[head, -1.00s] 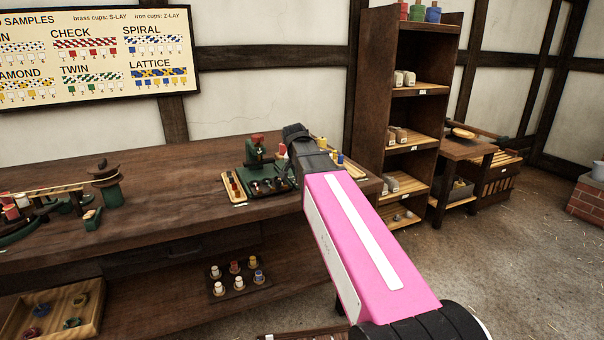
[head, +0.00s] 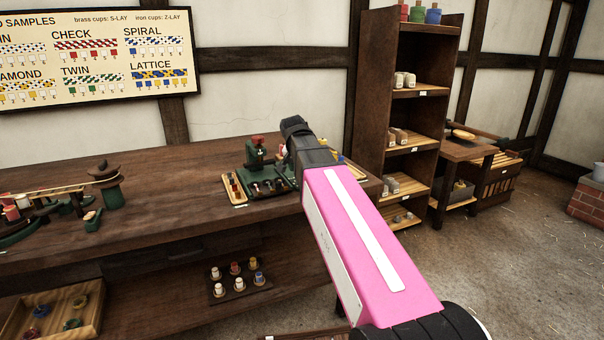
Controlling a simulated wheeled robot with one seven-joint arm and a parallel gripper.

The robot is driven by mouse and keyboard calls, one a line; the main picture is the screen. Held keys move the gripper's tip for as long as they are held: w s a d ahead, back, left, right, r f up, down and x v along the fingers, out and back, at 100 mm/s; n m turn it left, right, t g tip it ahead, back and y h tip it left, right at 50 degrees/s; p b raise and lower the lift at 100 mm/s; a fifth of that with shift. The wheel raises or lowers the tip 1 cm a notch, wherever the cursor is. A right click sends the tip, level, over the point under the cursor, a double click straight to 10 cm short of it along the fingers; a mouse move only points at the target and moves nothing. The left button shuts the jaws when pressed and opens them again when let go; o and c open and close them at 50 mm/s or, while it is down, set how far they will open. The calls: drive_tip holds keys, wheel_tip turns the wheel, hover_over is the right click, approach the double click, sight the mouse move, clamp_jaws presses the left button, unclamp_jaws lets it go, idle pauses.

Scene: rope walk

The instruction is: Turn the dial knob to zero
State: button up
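A small dark green machine (head: 256,158) with a red top stands on the workbench (head: 160,185), just left of the end of my arm. I cannot make out a dial knob on it; the knob may be hidden behind my arm or too small to tell. My gripper (head: 292,124) is at the far end of my pink and black arm, over the right part of the bench. Its dark body shows, but its fingertips are hidden, so I cannot see whether it holds anything.
A narrow wooden tray (head: 234,189) with small coloured pieces lies left of the green machine. A tall shelf unit (head: 378,110) stands right of the bench. A green post device (head: 108,185) stands at the left. The bench between is mostly clear.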

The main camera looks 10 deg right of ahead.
drive_tip(key=v, duration=0.7)
idle(0.3)
